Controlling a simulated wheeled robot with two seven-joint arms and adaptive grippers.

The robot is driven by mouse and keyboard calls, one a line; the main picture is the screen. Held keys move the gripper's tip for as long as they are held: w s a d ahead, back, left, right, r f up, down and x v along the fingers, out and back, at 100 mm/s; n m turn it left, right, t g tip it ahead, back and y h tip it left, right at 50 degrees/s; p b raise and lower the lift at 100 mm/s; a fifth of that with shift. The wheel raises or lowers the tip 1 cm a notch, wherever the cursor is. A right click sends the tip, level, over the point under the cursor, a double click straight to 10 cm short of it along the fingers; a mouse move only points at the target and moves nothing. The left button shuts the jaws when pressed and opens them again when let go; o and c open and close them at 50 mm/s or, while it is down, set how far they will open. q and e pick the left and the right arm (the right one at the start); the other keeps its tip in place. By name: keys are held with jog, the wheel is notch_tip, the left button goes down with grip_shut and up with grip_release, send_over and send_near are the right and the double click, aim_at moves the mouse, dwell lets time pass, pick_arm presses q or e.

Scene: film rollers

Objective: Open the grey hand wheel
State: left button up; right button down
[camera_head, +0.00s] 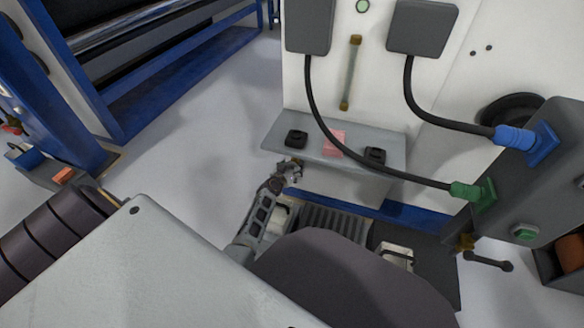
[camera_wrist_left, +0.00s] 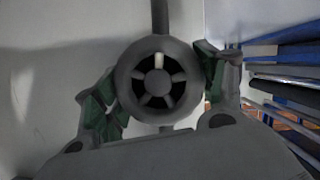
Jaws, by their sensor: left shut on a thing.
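The grey hand wheel (camera_wrist_left: 157,80) is round with several spokes and a central hub, and sits on a vertical grey pipe (camera_wrist_left: 161,16) in the left wrist view. My left gripper (camera_wrist_left: 160,88) has one green-padded finger on each side of the wheel and is shut on its rim. In the head view my left gripper (camera_head: 290,171) is at the front edge of the grey shelf; the wheel cannot be told apart from the fingers there. My right gripper is not in view.
The grey shelf (camera_head: 395,152) carries two black blocks (camera_head: 296,138) (camera_head: 375,155) and a pink block (camera_head: 334,143). Black cables hang above it to green (camera_head: 466,192) and blue (camera_head: 512,137) plugs. Open floor (camera_head: 190,150) lies left of the shelf.

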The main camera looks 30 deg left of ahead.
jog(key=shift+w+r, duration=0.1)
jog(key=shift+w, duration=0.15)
pick_arm(q)
jog(key=o, duration=1)
jog(key=shift+s, duration=0.1)
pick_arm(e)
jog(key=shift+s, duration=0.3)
pick_arm(q)
jog(key=shift+s, duration=0.1)
jog(key=shift+s+d+r, duration=0.2)
jog(key=shift+s+d, duration=0.15)
jog(key=shift+s, duration=2)
jog(key=shift+s+d+r, duration=0.15)
jog(key=shift+s+d, duration=0.25)
jog(key=shift+s, duration=2)
jog(key=shift+s+d+r, duration=0.2)
jog(key=shift+s+d, duration=0.15)
jog(key=shift+s, duration=2)
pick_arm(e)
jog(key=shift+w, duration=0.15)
